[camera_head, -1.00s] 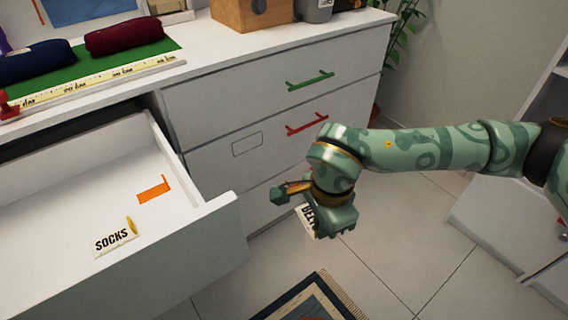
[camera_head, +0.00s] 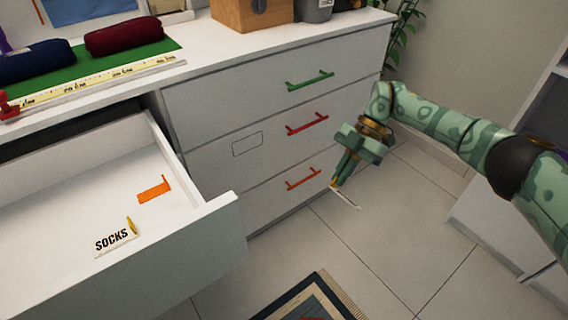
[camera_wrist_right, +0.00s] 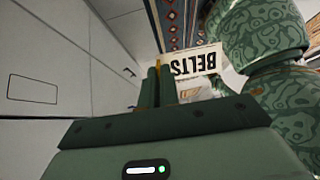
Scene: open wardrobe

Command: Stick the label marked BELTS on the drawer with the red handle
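My right gripper (camera_head: 338,184) is shut on the BELTS label (camera_head: 346,198), in the air in front of the drawers. The label is nearly edge-on in the head view. In the right wrist view the BELTS label (camera_wrist_right: 190,64) is a white card with upside-down black letters, pinched by the fingertips (camera_wrist_right: 158,72). The middle drawer (camera_head: 215,155) has a red handle (camera_head: 307,124) and an outlined rectangle (camera_head: 247,144), which also shows in the right wrist view (camera_wrist_right: 32,88). The lower drawer (camera_head: 265,205) also has a red handle (camera_head: 303,179). My left gripper is not in view.
The top drawer has a green handle (camera_head: 310,80). An open drawer (camera_head: 190,245) juts out at the left, holding a SOCKS label (camera_head: 111,240) and an orange piece (camera_head: 154,190). A patterned rug (camera_head: 312,300) lies on the tiled floor.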

